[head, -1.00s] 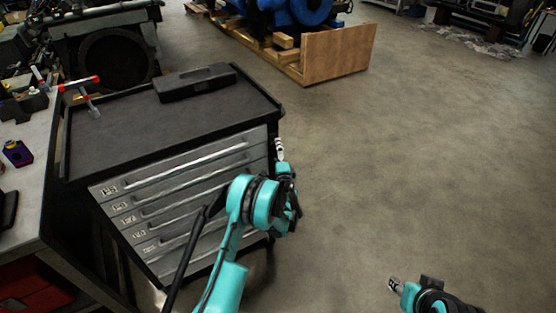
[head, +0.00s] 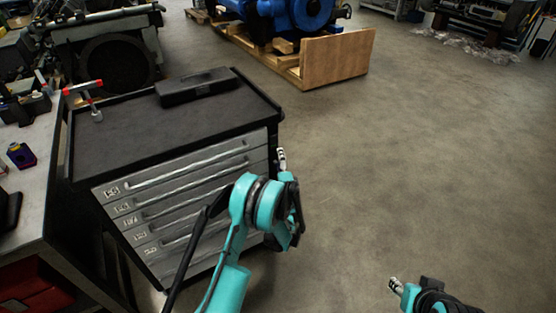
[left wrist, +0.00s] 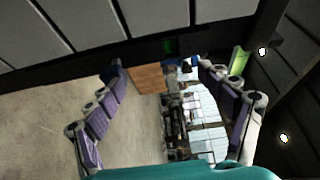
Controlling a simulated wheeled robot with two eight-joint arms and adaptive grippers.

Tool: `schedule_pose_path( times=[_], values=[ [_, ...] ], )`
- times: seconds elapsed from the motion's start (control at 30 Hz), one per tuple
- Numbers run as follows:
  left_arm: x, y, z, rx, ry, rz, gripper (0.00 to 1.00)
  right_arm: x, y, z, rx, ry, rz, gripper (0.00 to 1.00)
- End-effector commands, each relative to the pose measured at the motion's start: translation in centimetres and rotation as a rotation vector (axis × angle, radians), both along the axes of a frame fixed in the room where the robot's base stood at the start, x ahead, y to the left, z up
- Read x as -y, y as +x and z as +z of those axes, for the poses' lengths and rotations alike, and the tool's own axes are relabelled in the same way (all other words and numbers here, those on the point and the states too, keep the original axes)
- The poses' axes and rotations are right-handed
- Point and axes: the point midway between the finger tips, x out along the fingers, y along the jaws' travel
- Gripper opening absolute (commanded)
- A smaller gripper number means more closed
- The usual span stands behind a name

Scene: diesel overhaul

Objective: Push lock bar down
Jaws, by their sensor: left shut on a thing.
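The grey tool cabinet (head: 195,185) with several drawers and a black top stands at left centre in the head view. My left gripper (head: 292,215) is at its front right corner, mostly hidden behind my own arm. In the left wrist view the fingers of my left gripper (left wrist: 160,70) are spread, with their tips close to a dark bar (left wrist: 140,55) along the grey drawer fronts (left wrist: 100,20). That bar appears to be the lock bar; its grip contact is not clear. My right gripper (head: 395,287) hangs over bare floor at the bottom right; its fingers are not clear.
A black case (head: 195,86) and a red-ended T-handle tool (head: 90,97) lie on or by the cabinet top. A workbench (head: 40,180) stands at the left. A blue engine on a wooden pallet with a board (head: 337,58) is behind. The floor (head: 440,170) at right is clear.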

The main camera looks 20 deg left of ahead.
Motion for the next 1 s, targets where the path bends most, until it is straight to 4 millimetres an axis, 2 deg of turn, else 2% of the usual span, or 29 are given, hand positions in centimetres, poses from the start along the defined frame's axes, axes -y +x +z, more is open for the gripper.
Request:
schedule_pose_path(
  times=[0.07, 0.53, 1.0],
  values=[
    [0.2, -0.6, 0.1, 0.0, -0.001, 0.001, 0.45, 0.0, -0.1, 0.0, -0.001, 0.0, 0.0, 0.4],
    [1.5, -3.6, -0.3, -0.001, -0.004, 0.005, 0.45, 0.0, -0.1, -0.2, -0.001, 0.0, 0.0, 0.4],
    [1.6, -4.0, -0.3, -0.001, -0.005, 0.006, 0.45, 0.0, -0.1, -0.2, -0.001, 0.0, 0.0, 0.4]
  ],
)
